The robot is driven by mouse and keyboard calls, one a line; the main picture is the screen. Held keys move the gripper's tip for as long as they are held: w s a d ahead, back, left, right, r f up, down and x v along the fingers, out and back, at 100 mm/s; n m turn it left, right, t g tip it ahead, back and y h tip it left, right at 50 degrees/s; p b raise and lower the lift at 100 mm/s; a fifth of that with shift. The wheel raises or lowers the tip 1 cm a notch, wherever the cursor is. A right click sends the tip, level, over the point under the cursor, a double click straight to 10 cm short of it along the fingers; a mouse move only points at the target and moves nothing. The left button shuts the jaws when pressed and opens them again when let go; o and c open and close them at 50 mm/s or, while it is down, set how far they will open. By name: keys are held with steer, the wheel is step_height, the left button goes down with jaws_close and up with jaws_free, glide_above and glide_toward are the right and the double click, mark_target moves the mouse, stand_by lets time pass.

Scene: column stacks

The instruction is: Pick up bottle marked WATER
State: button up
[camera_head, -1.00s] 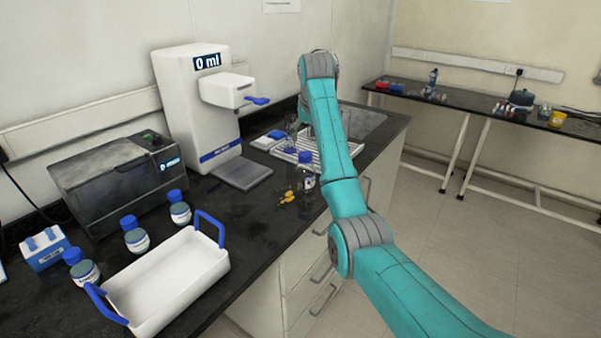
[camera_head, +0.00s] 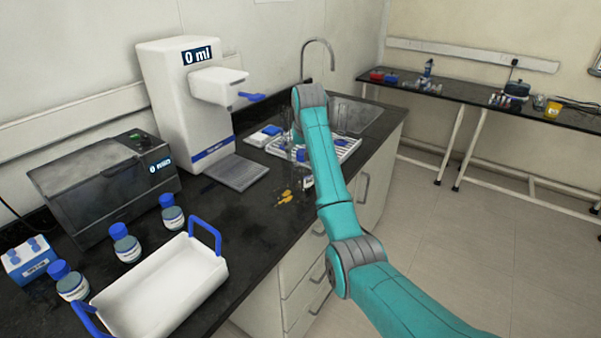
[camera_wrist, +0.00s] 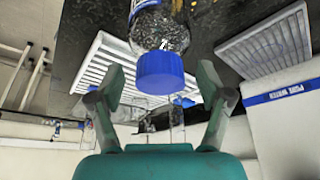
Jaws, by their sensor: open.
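A clear bottle with a blue cap (camera_wrist: 160,72) is in the wrist view, cap toward me, between my gripper's fingers (camera_wrist: 162,85) and apart from them. Its label is only partly in view and I cannot read it. My gripper is open and empty. In the head view, a blue-capped bottle (camera_head: 308,182) stands on the black counter near its front edge, partly hidden by my arm. My gripper is mostly hidden behind my arm there. Several similar blue-capped bottles, including one in the middle (camera_head: 126,246), stand at the left; their labels are too small to read.
A white tray with blue handles (camera_head: 205,262) lies at the front left. A white dispenser (camera_head: 165,105) reading 0 ml and a grey machine (camera_head: 90,190) stand behind. A white rack (camera_head: 345,150) is beside the sink. Small yellow pieces (camera_head: 284,197) lie near the bottle.

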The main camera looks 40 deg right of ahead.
jaws_close()
steer(key=shift+r, duration=0.1)
